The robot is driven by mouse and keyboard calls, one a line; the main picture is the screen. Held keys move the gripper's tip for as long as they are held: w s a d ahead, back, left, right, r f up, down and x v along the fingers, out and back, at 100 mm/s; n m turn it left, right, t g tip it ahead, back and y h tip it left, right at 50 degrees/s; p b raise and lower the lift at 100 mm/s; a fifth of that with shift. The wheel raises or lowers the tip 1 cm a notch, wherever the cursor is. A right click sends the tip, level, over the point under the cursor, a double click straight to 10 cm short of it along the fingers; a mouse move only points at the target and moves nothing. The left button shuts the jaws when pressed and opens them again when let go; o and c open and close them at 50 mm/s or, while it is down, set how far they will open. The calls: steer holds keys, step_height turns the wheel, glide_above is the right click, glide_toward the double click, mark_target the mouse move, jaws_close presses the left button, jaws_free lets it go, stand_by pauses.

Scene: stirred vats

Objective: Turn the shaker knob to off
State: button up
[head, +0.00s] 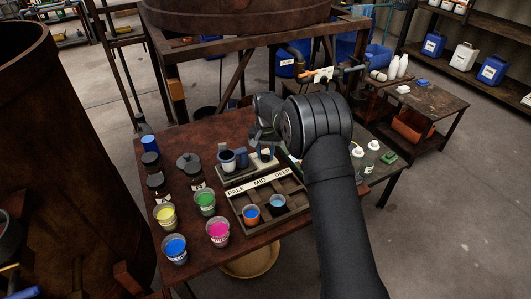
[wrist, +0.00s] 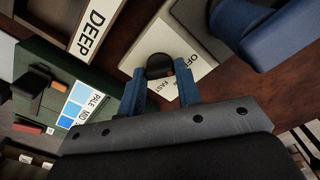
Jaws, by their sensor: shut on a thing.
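The shaker (head: 237,175) is a pale box on the brown table, with dark blue cups standing on its top. In the wrist view its cream panel (wrist: 150,35) carries the words OFF and FAST, partly covered by my fingers. In the head view my gripper (head: 268,154) is at the shaker's right end, and the knob is hidden there.
A wooden tray (head: 270,190) labelled PALE, MID, DEEP stands in front of the shaker, holding two cups. Several paint cups and dark jars stand to its left. White-capped bottles (head: 370,155) stand right of my arm. A large rusty vat (head: 70,170) is at left.

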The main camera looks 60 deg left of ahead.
mark_target(266, 155)
steer(key=shift+n, duration=0.5)
steer(key=o, duration=1)
step_height(266, 155, up, 18)
steer(key=shift+f, duration=0.25)
steer(key=shift+f, duration=0.1)
step_height(266, 155, down, 17)
steer(key=shift+f, duration=0.2)
stand_by(0.4)
